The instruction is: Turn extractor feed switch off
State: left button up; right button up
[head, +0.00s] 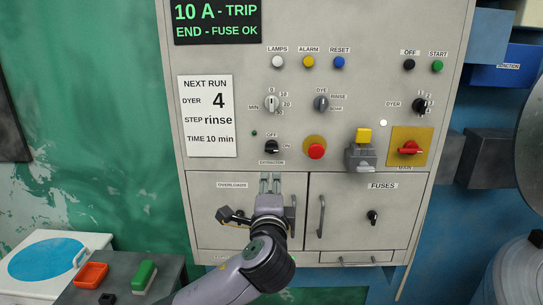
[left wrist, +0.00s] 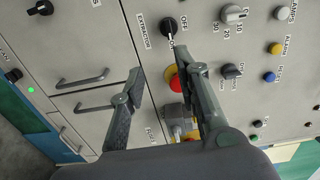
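The extractor switch (head: 271,147) is a small black knob on the grey panel, labelled OFF above, ON at its right and EXTRACTOR below. It also shows in the left wrist view (left wrist: 168,25) near the top. I cannot tell for certain which mark its pointer faces. My left gripper (head: 270,180) is just below the switch in the head view, in front of the top of the overloads door. In the left wrist view its two fingers (left wrist: 166,74) are apart with nothing between them. They do not touch the knob. My right gripper is not in view.
A red stop button (head: 316,150) sits right of the switch. Further right are a grey lever block with a yellow top (head: 362,148) and the red main switch (head: 409,149). Door handles (head: 321,216) stick out below. A run card (head: 208,116) is at the left.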

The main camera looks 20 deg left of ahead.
pick_arm(q)
jog(key=r, duration=0.1)
jog(key=p, duration=0.4)
send_near(272, 151)
jog(key=x, duration=0.8)
jog(key=shift+w+a, duration=0.1)
jog(key=shift+w, duration=0.15)
jog(key=shift+c, duration=0.6)
jog(key=shift+f, duration=0.1)
grip_shut()
